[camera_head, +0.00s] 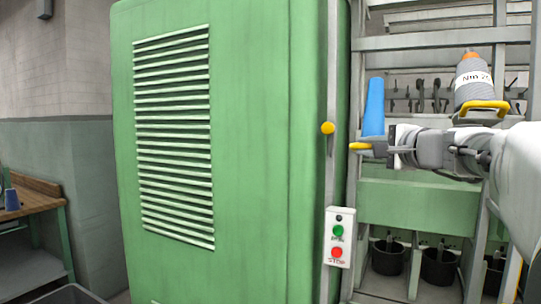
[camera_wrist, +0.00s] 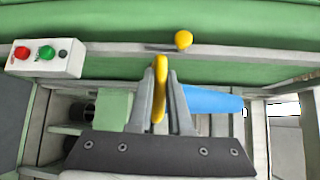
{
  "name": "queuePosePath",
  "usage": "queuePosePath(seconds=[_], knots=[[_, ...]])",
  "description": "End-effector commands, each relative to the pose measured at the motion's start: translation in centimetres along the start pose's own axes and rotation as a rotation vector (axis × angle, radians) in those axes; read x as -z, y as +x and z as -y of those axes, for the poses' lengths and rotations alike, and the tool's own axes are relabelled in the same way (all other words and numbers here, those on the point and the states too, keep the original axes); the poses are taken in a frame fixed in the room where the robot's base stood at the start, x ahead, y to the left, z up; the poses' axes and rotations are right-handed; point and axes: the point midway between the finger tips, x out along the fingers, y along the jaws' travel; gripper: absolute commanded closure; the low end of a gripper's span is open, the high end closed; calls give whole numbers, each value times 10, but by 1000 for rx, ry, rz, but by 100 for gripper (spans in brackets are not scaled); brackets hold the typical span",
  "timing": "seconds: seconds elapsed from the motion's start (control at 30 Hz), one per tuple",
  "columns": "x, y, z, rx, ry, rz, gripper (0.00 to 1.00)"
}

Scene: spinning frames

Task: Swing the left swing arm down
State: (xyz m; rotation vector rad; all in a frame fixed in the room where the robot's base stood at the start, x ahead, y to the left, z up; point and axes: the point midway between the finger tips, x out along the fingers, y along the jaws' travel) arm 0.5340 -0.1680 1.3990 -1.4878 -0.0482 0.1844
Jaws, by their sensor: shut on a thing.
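My gripper (camera_head: 375,149) reaches in from the right in the head view. It is shut on a yellow handle (camera_head: 358,146), which I take to be the end of the left swing arm. In the wrist view the yellow handle (camera_wrist: 160,88) stands between the two grey fingers of my gripper (camera_wrist: 161,92). A blue cone (camera_head: 374,106) stands upright just behind the handle in the head view. It also shows in the wrist view (camera_wrist: 210,99), beside the fingers. The rest of the swing arm is hidden by my gripper.
A green cabinet (camera_head: 255,150) fills the left. A yellow knob (camera_head: 328,128) sits on its edge post, close to my gripper. A button box (camera_head: 339,238) hangs below. A grey spool (camera_head: 474,77) with a second yellow handle (camera_head: 483,106) is right. Black cans (camera_head: 438,266) stand low down.

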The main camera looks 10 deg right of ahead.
Motion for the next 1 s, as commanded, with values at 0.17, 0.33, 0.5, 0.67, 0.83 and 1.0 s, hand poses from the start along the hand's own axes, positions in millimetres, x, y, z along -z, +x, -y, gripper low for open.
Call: queuePosePath(seconds=[0.17, 0.33, 0.5, 0.67, 0.83, 1.0], knots=[[2, 3, -25, 25, -26, 1, 100], [4, 5, -39, 51, -52, 1, 100], [5, 7, -53, 78, -77, 1, 100], [8, 9, -66, 102, -100, 1, 100], [10, 12, -80, 109, -108, 1, 100], [13, 14, -92, 108, -108, 1, 100]])
